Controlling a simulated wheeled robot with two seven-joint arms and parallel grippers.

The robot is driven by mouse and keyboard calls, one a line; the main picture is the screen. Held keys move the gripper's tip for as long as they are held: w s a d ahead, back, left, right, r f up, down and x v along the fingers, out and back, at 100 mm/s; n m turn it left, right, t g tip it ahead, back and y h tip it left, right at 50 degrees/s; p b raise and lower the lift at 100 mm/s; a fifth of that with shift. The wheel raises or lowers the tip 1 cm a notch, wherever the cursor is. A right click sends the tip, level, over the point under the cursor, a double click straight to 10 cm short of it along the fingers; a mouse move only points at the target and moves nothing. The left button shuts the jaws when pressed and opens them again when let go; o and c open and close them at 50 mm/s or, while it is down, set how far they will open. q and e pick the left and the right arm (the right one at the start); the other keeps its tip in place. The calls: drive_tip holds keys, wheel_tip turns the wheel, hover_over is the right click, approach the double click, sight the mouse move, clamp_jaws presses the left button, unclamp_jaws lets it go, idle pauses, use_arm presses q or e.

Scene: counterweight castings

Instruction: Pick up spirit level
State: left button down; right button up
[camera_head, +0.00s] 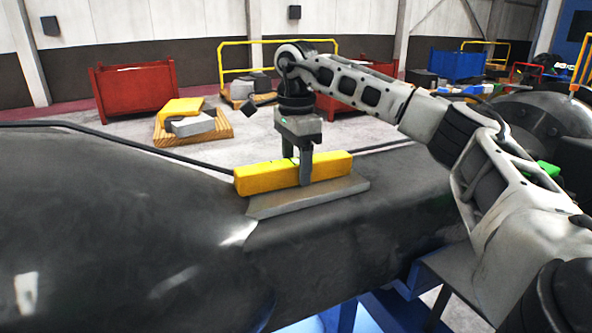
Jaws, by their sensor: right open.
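The spirit level (263,181) appears to be the long yellow bar in the middle of the head view. It lies on a flat grey pad (285,204) on top of a large dark casting (370,215). My right gripper (303,172) points down over the bar, and its fingers straddle the bar's middle. The near finger hides part of the bar's front face. The gripper is open, with the bar between its fingers. My left gripper does not show.
A big rounded dark casting (100,225) fills the left foreground. A dark cable or rod (125,143) runs to the bar's left end. Behind are a red bin (135,90), a wooden pallet (192,131) with yellow and grey blocks, and a blue bin (457,65). A blue stand (385,310) is below.

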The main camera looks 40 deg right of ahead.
drive_tip(key=c, duration=1.2)
clamp_jaws()
drive_tip(key=shift+r, duration=0.1)
